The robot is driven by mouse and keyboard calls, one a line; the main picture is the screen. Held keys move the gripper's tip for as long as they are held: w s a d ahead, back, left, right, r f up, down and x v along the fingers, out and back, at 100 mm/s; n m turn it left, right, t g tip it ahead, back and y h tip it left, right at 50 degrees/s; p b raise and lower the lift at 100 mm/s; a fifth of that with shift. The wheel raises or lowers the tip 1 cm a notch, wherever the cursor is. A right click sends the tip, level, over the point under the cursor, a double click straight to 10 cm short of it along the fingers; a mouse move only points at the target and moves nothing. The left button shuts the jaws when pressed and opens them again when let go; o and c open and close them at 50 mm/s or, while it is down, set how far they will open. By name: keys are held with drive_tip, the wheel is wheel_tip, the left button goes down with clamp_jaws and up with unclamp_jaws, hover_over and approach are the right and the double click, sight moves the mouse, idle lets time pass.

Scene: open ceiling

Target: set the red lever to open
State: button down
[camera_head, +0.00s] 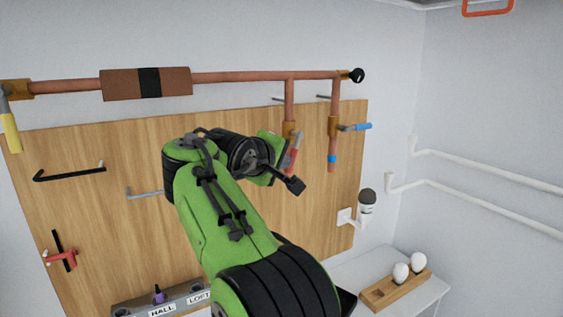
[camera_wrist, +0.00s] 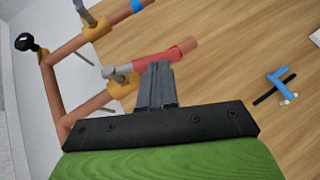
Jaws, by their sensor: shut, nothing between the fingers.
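The red lever (camera_head: 294,153) hangs from a brass valve (camera_head: 289,130) on a short copper branch pipe. It points down, roughly along the pipe and slightly tilted. In the wrist view the red lever (camera_wrist: 165,58) lies just beyond my fingertips, with its grey pivot (camera_wrist: 116,74) on the brass valve to the left. My gripper (camera_wrist: 155,68) is shut and empty, its tips overlapping the lever's near edge in the picture; I cannot tell whether they touch. In the head view my green hand (camera_head: 268,145) is just left of the lever, and the fingertips are not clear.
A blue lever (camera_head: 360,127) sticks out right from the neighbouring valve. A yellow lever (camera_head: 10,132) hangs at far left. The main copper pipe (camera_head: 235,77) runs above the wooden board (camera_head: 120,215). A black hook (camera_head: 70,172) and a grey hook (camera_head: 143,193) project from the board.

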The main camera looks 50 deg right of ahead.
drive_tip(key=shift+s+d+f+n+h+b, duration=0.2)
drive_tip(key=shift+d+f+n+h+b, duration=0.1)
drive_tip(key=shift+d+f+h, duration=0.25)
drive_tip(key=shift+s+d+f+n+h+b, duration=0.2)
drive_tip(key=shift+d+f+n+h+b, duration=0.1)
drive_tip(key=shift+d+f+h, duration=0.2)
